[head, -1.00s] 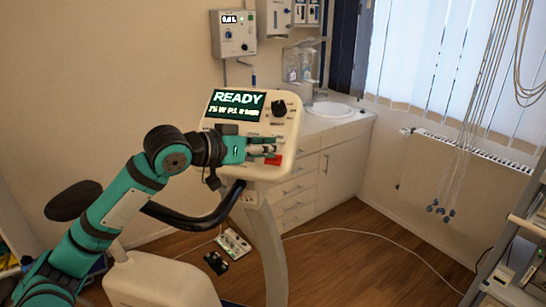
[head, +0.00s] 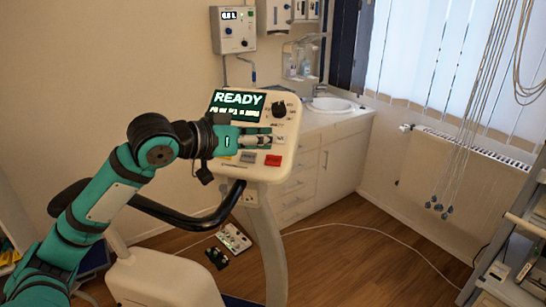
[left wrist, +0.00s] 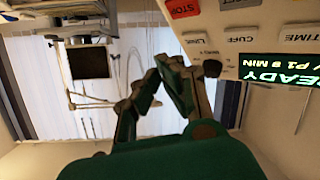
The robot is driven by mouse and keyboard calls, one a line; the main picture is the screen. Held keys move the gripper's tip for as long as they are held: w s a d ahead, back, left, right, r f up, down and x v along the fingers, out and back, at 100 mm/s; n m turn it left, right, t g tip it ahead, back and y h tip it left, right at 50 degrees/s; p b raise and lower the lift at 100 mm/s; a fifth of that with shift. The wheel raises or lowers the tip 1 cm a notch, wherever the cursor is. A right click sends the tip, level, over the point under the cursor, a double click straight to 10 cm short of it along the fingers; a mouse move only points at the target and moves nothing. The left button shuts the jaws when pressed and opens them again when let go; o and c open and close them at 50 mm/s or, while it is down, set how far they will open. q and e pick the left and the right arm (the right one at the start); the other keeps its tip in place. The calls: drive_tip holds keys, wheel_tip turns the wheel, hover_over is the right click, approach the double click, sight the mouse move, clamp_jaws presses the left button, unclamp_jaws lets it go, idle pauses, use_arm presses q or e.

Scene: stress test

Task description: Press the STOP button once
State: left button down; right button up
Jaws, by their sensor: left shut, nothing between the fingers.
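The red STOP button (head: 273,160) sits at the lower right of the pale console (head: 288,132), under the READY display (head: 237,103) and a black knob (head: 279,109). In the left wrist view the red STOP button (left wrist: 184,8) is at the top edge, partly cut off. My left gripper (head: 272,140) is shut and empty, lying across the panel just above the STOP button in the head view. The button is uncovered there. In the left wrist view the gripper's fingers (left wrist: 165,80) appear left of and below the button, apart from it in the picture. My right gripper is out of view.
A grey button (head: 248,157) lies left of STOP; CUFF (left wrist: 241,39) and other labelled buttons are close by. A black handlebar (head: 190,218) curves below the console. A sink (head: 332,107) and cabinet (head: 338,160) stand behind. Shelving (head: 510,270) is at the right.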

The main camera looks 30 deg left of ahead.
use_arm(q)
drive_tip(key=s+d+r+p, duration=0.1)
drive_tip(key=s+r+p, duration=0.2)
drive_tip(key=s+r, duration=0.1)
drive_tip(key=shift+d+r, duration=0.15)
drive_tip(key=shift+r, duration=0.55)
idle(0.8)
